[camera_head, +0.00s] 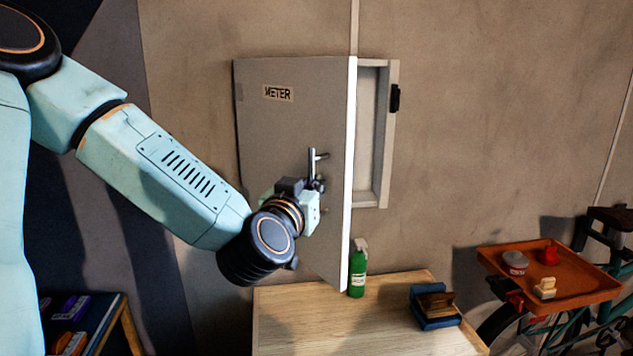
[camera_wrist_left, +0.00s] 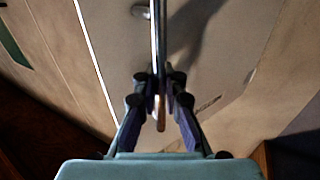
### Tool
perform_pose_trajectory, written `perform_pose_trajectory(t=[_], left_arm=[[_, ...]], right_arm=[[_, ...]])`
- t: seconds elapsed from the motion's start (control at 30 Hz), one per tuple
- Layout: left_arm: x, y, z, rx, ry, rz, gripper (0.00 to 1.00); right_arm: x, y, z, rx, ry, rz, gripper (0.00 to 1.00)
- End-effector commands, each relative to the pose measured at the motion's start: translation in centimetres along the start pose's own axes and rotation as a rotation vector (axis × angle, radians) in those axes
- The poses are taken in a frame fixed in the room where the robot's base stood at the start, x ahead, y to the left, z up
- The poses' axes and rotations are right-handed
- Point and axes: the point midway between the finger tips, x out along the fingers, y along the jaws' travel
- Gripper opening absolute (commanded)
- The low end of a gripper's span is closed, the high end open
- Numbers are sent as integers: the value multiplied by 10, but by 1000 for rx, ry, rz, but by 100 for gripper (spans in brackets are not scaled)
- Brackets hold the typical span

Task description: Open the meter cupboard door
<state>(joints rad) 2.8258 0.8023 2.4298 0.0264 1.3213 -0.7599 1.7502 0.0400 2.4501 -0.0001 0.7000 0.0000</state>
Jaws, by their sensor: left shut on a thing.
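The meter cupboard door (camera_head: 290,125) is a grey panel with a "METER" label, hinged at its left edge. It stands partly open, its right edge swung out from the wall. The cupboard frame (camera_head: 390,140) and part of the pale inside show to its right. A vertical metal bar handle (camera_head: 312,165) is on the door near its free edge. My left gripper (camera_head: 314,190) is at the handle. In the left wrist view the fingers (camera_wrist_left: 160,95) are shut around the handle bar (camera_wrist_left: 158,40). My right gripper is not in view.
A wooden table (camera_head: 285,305) stands below, with a green bottle (camera_head: 357,272) near the door's lower corner and a blue holder (camera_head: 435,312) with a brown item. An orange tray (camera_head: 590,287) with small items is at the right. A dark shelf (camera_head: 100,320) is at lower left.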

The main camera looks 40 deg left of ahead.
Motion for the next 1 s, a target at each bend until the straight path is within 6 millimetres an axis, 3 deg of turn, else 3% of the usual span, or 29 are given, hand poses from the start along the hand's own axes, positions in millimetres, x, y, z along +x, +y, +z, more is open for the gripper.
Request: perform_pose_trajectory(t=[0.73,0.77,1.0], left_arm=[[-6,-3,3,-1,-10,9,0],[-6,-3,3,-1,-10,9,9],[-6,-4,2,-1,-5,4,29]], right_arm=[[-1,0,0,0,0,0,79],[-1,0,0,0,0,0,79],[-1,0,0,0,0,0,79]])
